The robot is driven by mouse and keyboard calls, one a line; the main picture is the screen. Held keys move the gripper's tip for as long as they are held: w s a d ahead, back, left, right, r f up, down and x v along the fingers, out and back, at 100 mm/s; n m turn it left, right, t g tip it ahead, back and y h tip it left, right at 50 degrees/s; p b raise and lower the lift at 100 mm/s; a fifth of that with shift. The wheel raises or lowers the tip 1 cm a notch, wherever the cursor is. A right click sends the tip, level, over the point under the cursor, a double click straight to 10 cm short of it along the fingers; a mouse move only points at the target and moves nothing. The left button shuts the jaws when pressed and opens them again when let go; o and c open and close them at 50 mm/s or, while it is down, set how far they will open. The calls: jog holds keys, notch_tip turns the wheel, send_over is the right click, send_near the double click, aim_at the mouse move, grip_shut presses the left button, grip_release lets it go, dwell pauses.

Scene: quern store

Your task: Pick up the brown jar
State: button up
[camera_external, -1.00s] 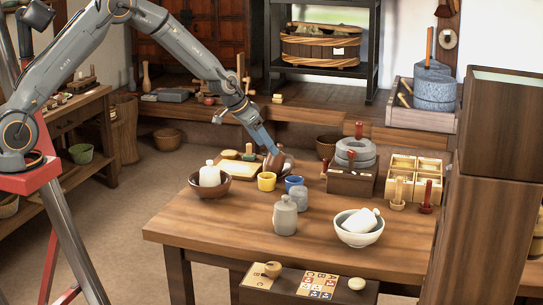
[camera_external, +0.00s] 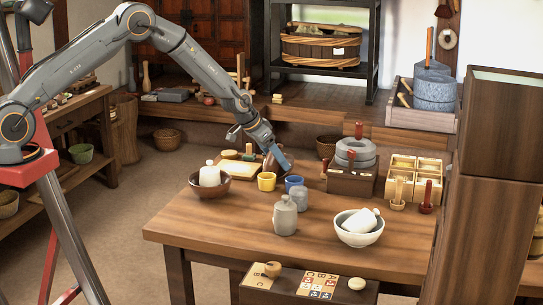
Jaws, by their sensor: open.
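The brown jar (camera_external: 271,161) stands near the back of the wooden table (camera_external: 200,233), behind the yellow and blue cups. It is partly hidden by my gripper. My gripper (camera_external: 284,166) is open, with its blue fingers pointing down and to the right at the jar. A finger overlaps the jar's right side in the picture. I cannot tell whether they touch.
Close by stand a yellow cup (camera_external: 266,182), a blue cup (camera_external: 293,184) and a quern (camera_external: 355,153) on a box. A dark bowl (camera_external: 222,187) holds a white bottle. A grey jar (camera_external: 285,216) and white bowl (camera_external: 360,236) stand nearer. The table's front left is clear.

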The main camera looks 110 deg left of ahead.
jog(key=c, duration=1.5)
notch_tip(320, 180, up, 9)
jog(key=shift+f+b, duration=0.15)
jog(key=shift+b, duration=0.85)
jog(key=shift+c, duration=0.2)
jog(key=shift+a+r, duration=0.1)
jog(key=shift+r, duration=0.25)
jog(key=shift+w+a+r+y, duration=0.1)
jog(key=shift+a+y, duration=0.1)
jog(key=shift+y, duration=0.1)
jog(key=shift+w+a+n+t+y+b, duration=0.3)
jog(key=shift+w+a+t+y+b, duration=0.1)
jog(key=shift+a+y, duration=0.25)
jog(key=shift+w+a+t+y, duration=0.3)
jog(key=shift+w+t+y, duration=0.3)
jog(key=shift+w, duration=0.25)
jog(key=shift+f+p, duration=0.75)
jog(key=shift+f, duration=4.1)
